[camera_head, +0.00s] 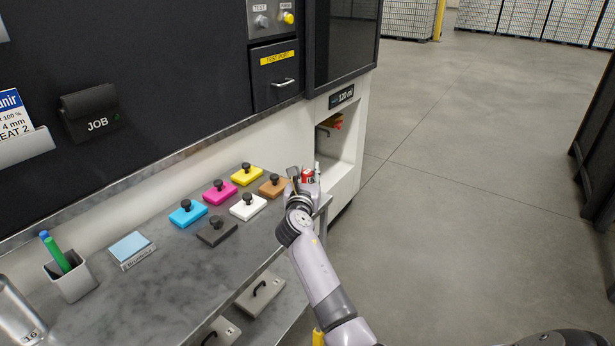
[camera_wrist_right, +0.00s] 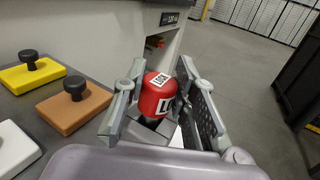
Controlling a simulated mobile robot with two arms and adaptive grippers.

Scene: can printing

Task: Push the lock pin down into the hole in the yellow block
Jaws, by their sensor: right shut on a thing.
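The lock pin (camera_wrist_right: 160,92) has a red head with white "LOCK" labels and a dark part below it. It stands between the fingers of my right gripper (camera_wrist_right: 161,84), which is shut on it. In the head view the red pin (camera_head: 307,176) shows at the gripper (camera_head: 303,178), over the right end of the grey counter. Its lower end is hidden. A yellow block (camera_head: 247,175) with a black knob lies on the counter to the left of the gripper; it also shows in the wrist view (camera_wrist_right: 32,75). I see no hole in it. My left gripper is out of view.
Orange (camera_head: 272,187), white (camera_head: 248,207), magenta (camera_head: 219,193), blue (camera_head: 188,214) and dark (camera_head: 216,231) knobbed blocks lie on the counter (camera_head: 150,290). An open niche (camera_head: 343,150) with something red-orange inside is beyond the gripper. The floor (camera_head: 460,200) at right is clear.

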